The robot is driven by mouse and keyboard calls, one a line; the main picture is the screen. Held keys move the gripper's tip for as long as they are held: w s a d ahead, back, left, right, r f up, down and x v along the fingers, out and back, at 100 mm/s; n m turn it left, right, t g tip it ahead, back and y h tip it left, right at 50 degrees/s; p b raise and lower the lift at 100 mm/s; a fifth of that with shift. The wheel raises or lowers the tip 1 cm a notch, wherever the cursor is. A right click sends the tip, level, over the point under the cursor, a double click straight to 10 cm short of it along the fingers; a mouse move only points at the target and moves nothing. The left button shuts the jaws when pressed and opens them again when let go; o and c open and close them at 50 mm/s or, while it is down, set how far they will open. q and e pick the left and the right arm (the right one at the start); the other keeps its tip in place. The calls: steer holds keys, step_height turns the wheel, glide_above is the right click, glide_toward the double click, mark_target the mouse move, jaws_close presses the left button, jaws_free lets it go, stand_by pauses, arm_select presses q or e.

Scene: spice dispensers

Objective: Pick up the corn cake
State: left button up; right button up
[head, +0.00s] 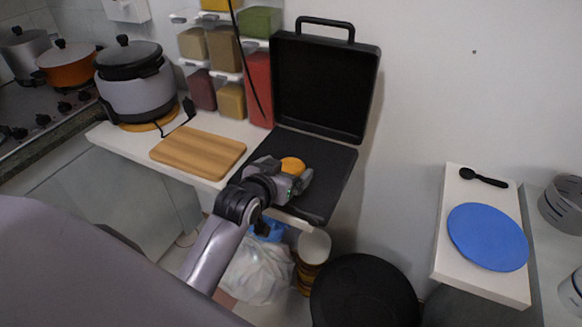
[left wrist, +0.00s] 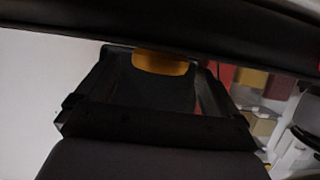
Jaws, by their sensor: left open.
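The corn cake (head: 292,165) is a round orange-yellow disc on the lower plate of an open black griddle (head: 335,165). My left gripper (head: 300,181) is open over the lower plate, right at the cake's near side, and partly covers it in the head view. In the left wrist view an orange-yellow piece that looks like the cake (left wrist: 160,63) shows at the top, partly cut off by a dark band. I cannot tell whether the fingers touch the cake. My right gripper is in neither view.
The griddle's lid (head: 325,88) stands upright behind the plate. A wooden board (head: 198,152) lies left of it, with a rice cooker (head: 140,90) and spice dispensers (head: 225,50) behind. A blue plate (head: 487,237) sits on a white shelf at right. A black round lid (head: 365,292) is below.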

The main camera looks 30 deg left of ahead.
arm_select(q)
steer(key=shift+x, duration=0.8)
steer(key=c, duration=1.3)
steer(key=shift+r, duration=0.15)
